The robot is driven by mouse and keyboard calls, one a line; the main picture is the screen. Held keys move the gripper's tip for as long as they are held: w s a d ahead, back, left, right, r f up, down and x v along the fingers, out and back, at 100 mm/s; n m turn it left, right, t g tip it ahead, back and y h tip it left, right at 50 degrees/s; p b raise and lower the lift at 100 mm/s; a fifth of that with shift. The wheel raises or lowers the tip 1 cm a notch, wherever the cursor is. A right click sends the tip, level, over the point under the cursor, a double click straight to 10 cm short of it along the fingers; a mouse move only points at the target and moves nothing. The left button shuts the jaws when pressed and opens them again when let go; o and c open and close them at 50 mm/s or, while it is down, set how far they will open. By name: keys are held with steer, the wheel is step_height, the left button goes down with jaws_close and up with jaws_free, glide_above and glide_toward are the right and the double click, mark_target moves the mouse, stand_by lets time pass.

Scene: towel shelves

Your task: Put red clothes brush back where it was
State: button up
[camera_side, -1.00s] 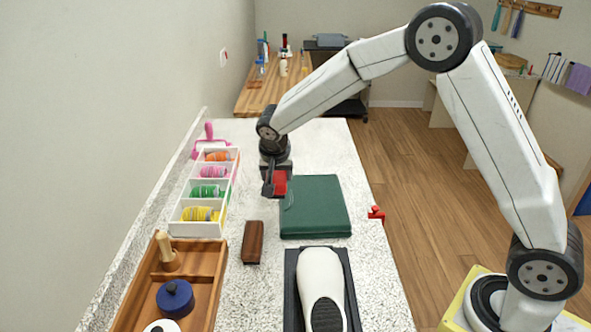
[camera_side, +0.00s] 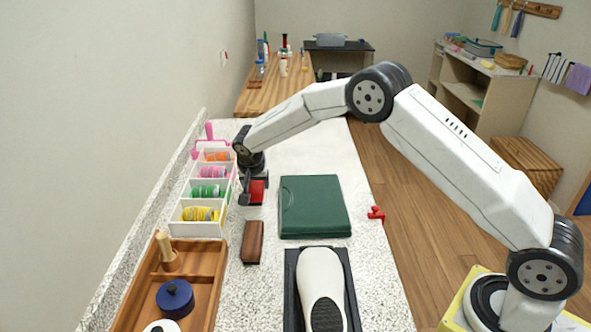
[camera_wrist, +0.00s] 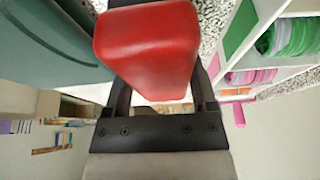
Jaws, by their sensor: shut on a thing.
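The red clothes brush (camera_side: 257,191) is held in my gripper (camera_side: 252,188), low over the countertop between the white ribbon rack and the green case. In the wrist view the red brush (camera_wrist: 148,45) fills the upper middle, between the two dark fingers of my gripper (camera_wrist: 160,100). The gripper is shut on it. I cannot tell whether the brush touches the counter. A brown brush-like block (camera_side: 252,242) lies on the counter nearer the camera.
The white rack (camera_side: 196,229) with several ribbon spools is close on the left. The green case (camera_side: 315,207) lies to the right. A wooden tray (camera_side: 215,262), a white shoe (camera_side: 320,282) on a dark stand and a pink lint roller (camera_side: 209,140) are around. A red clamp (camera_side: 376,214) sits at the right edge.

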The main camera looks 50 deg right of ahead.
steer(key=shift+w+f, duration=0.1)
steer(key=shift+w+f, duration=0.2)
steer(key=shift+f, duration=1.55)
steer(key=shift+f, duration=0.15)
steer(key=o, duration=1.1)
steer(key=shift+v, duration=6.15)
steer(key=shift+s, duration=0.1)
